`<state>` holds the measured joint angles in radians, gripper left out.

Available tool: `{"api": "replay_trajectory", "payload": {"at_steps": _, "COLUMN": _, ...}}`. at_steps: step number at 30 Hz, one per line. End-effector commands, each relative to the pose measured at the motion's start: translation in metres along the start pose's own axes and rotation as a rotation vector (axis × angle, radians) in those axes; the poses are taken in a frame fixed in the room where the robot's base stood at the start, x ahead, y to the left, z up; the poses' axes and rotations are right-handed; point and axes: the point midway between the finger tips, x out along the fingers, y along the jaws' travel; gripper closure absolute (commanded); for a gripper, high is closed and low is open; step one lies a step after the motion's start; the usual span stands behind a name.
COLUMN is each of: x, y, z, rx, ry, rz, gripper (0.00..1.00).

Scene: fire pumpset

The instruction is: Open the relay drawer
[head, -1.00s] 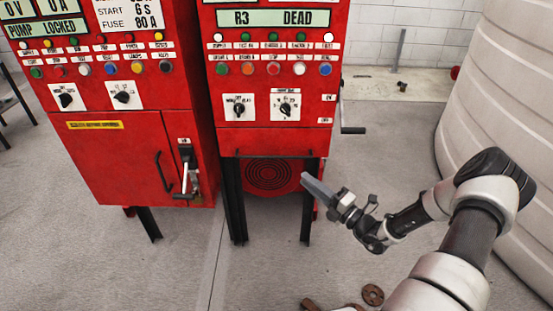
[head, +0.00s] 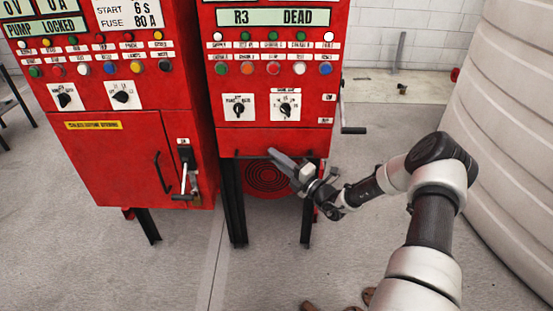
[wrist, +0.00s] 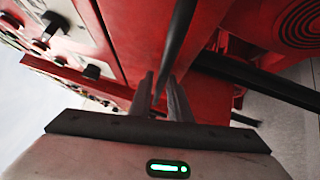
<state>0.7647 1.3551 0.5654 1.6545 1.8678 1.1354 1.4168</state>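The relay drawer (head: 270,141) appears to be the plain red front low on the right cabinet, flush with the cabinet. A dark bar handle (head: 240,155) runs along its lower edge. It shows in the wrist view as a long dark bar (wrist: 181,27). My gripper (head: 274,156) is at the handle, in front of the drawer's lower edge, and hides part of it. In the wrist view, my gripper's two fingers (wrist: 161,82) stand apart, with the bar's lower end showing between them. Whether they touch the bar I cannot tell.
A crank handle (head: 353,130) sticks out from the right cabinet's side. The left cabinet (head: 115,165) has a door handle and a lever. Dark legs (head: 307,205) stand below the right cabinet. A large pale tank (head: 510,150) is at the right. Open floor lies in front.

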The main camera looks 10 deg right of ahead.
Motion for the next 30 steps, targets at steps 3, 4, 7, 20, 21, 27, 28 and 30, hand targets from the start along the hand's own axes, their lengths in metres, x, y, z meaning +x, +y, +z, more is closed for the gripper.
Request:
{"api": "replay_trajectory", "payload": {"at_steps": 3, "x": 0.0, "y": 0.0, "z": 0.0, "rx": 0.0, "ry": 0.0, "rz": 0.0, "gripper": 0.83}}
{"api": "replay_trajectory", "payload": {"at_steps": 4, "x": 0.0, "y": 0.0, "z": 0.0, "rx": 0.0, "ry": 0.0, "rz": 0.0, "gripper": 0.86}}
{"api": "replay_trajectory", "payload": {"at_steps": 7, "x": 0.0, "y": 0.0, "z": 0.0, "rx": 0.0, "ry": 0.0, "rz": 0.0, "gripper": 1.0}}
{"api": "replay_trajectory", "payload": {"at_steps": 20, "x": -0.007, "y": 0.004, "z": -0.006, "rx": 0.001, "ry": 0.001, "rz": 0.0, "gripper": 1.0}}
{"api": "replay_trajectory", "payload": {"at_steps": 21, "x": -0.01, "y": 0.005, "z": -0.009, "rx": 0.002, "ry": 0.001, "rz": -0.001, "gripper": 1.0}}
{"api": "replay_trajectory", "payload": {"at_steps": 27, "x": -0.036, "y": 0.015, "z": -0.034, "rx": 0.006, "ry": 0.0, "rz": -0.002, "gripper": 1.0}}
{"api": "replay_trajectory", "payload": {"at_steps": 28, "x": -0.041, "y": 0.016, "z": -0.04, "rx": 0.006, "ry": 0.0, "rz": -0.003, "gripper": 1.0}}
{"api": "replay_trajectory", "payload": {"at_steps": 30, "x": -0.053, "y": 0.02, "z": -0.052, "rx": 0.008, "ry": -0.001, "rz": -0.003, "gripper": 1.0}}
